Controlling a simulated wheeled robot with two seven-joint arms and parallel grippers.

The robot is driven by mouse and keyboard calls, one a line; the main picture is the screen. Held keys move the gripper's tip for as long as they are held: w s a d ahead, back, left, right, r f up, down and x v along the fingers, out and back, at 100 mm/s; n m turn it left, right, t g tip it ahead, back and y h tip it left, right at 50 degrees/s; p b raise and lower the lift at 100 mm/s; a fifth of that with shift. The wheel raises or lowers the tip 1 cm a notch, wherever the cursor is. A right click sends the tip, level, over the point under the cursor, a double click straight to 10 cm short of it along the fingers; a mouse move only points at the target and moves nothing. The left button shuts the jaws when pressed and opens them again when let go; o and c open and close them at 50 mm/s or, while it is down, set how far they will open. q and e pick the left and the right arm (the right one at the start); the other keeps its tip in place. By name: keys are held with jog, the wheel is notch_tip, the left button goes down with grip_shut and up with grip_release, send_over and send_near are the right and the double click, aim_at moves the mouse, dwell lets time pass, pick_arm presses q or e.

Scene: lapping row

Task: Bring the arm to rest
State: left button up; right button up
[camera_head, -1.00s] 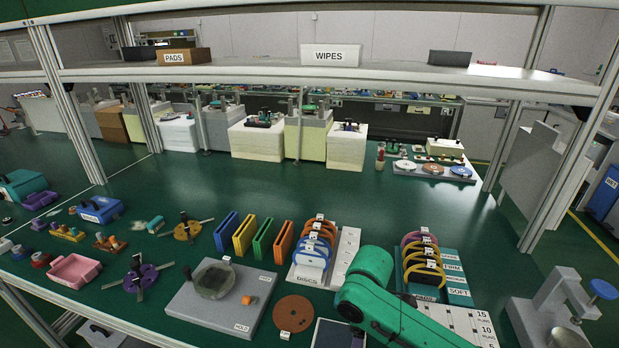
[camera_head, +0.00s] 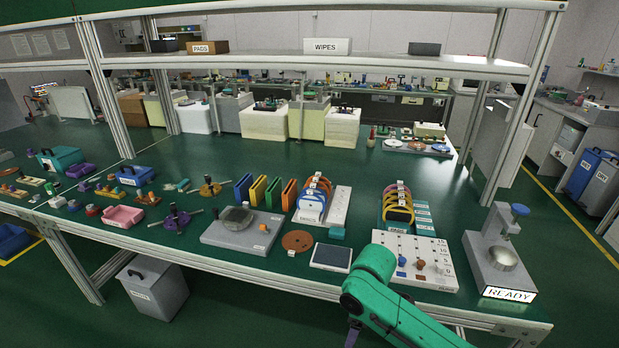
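One green arm of mine (camera_head: 385,300) comes in from the bottom right in the head view. Its elbow end is near the front edge of the green bench (camera_head: 330,160). A dark part (camera_head: 352,334) hangs below it at the lower edge, and I cannot tell whether it is the gripper. No clear fingertips of either gripper show. My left arm is not in view.
A white pegboard (camera_head: 425,262) stands just beyond the arm, and a press marked READY (camera_head: 500,262) is to its right. A dark-faced tablet (camera_head: 331,257) lies left of the arm. Shelf posts rise at left and right. Open floor (camera_head: 240,310) shows before the bench.

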jog(key=w+d+f+m+y, duration=0.15)
jog(key=w+f+m, duration=0.3)
jog(key=f, duration=0.55)
jog(key=s+d+f+m+t, duration=0.15)
jog(key=s+d+f, duration=0.25)
jog(key=f, duration=0.4)
jog(key=s+d+f+m, duration=0.3)
jog(key=d+f, duration=0.1)
jog(key=f, duration=0.4)
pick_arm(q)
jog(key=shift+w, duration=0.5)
pick_arm(e)
jog(key=s+d+f+m, duration=0.1)
jog(key=s+f, duration=0.3)
jog(key=s, duration=0.6)
jog(key=s+d+f+h, duration=0.1)
jog(key=s+d+f, duration=0.2)
jog(key=s, duration=0.6)
jog(key=s+d+f+m+h, duration=0.1)
jog(key=s+d+f, duration=0.1)
jog(key=s+f, duration=0.5)
jog(key=s+g, duration=0.1)
jog(key=s, duration=0.2)
jog(key=shift+s+d+m, duration=0.2)
jog(key=shift+s+m, duration=0.1)
jog(key=shift+s, duration=0.05)
